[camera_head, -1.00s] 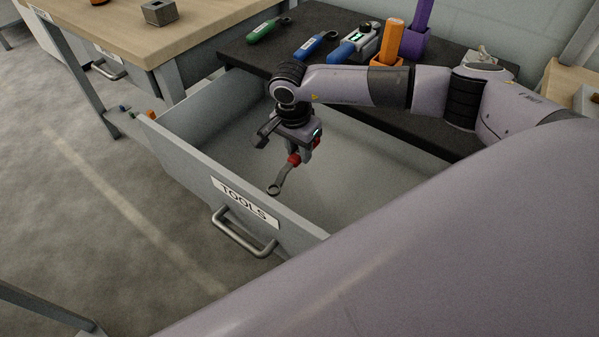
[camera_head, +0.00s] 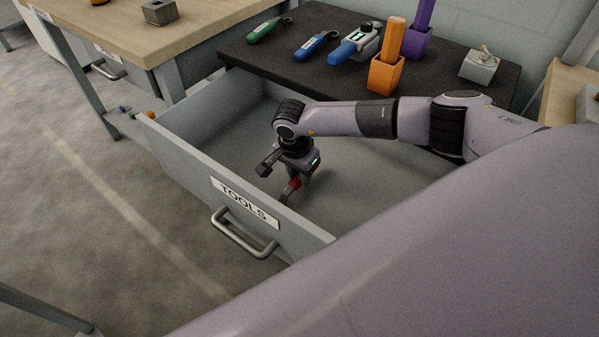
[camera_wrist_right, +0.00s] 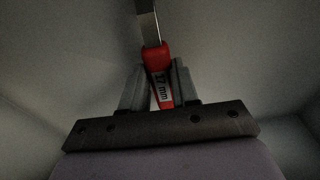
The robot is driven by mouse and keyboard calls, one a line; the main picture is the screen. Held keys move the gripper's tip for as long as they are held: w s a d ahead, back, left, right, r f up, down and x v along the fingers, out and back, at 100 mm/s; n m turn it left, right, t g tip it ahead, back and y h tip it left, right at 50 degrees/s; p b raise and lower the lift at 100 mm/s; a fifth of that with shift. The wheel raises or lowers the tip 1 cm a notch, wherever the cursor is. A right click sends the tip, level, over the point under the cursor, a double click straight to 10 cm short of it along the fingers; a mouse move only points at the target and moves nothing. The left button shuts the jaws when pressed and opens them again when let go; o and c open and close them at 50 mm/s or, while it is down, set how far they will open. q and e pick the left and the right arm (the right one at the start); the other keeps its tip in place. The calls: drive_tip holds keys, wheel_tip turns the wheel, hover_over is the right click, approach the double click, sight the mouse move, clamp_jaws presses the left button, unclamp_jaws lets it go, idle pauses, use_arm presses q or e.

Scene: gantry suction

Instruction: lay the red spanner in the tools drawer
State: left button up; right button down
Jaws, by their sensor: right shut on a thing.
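The tools drawer (camera_head: 190,171) is pulled open, with a TOOLS label and a bar handle on its front. My right gripper (camera_head: 293,181) is down inside the drawer, close behind its front panel. It is shut on the red spanner (camera_head: 294,184), whose red handle, marked 17 mm, shows between the fingers in the right wrist view (camera_wrist_right: 159,75). The spanner's grey shank points away from the fingers. In the head view its lower end is partly hidden behind the drawer front, and I cannot tell whether it touches the drawer floor. My left gripper is not in view.
The dark worktop (camera_head: 300,77) behind the drawer bears a green spanner (camera_head: 266,30), a blue spanner (camera_head: 314,44), a blue device (camera_head: 352,46), an orange holder (camera_head: 386,74) and a purple holder (camera_head: 415,42). The drawer floor around my gripper looks clear.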

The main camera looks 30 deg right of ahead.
sight(295, 181)
drive_tip(key=c, duration=0.8)
unclamp_jaws()
drive_tip(key=shift+c, duration=0.2)
wheel_tip(295, 181, up, 12)
drive_tip(key=a+p, duration=0.1)
drive_tip(key=shift+s+a, duration=0.3)
drive_tip(key=shift+s, duration=0.05)
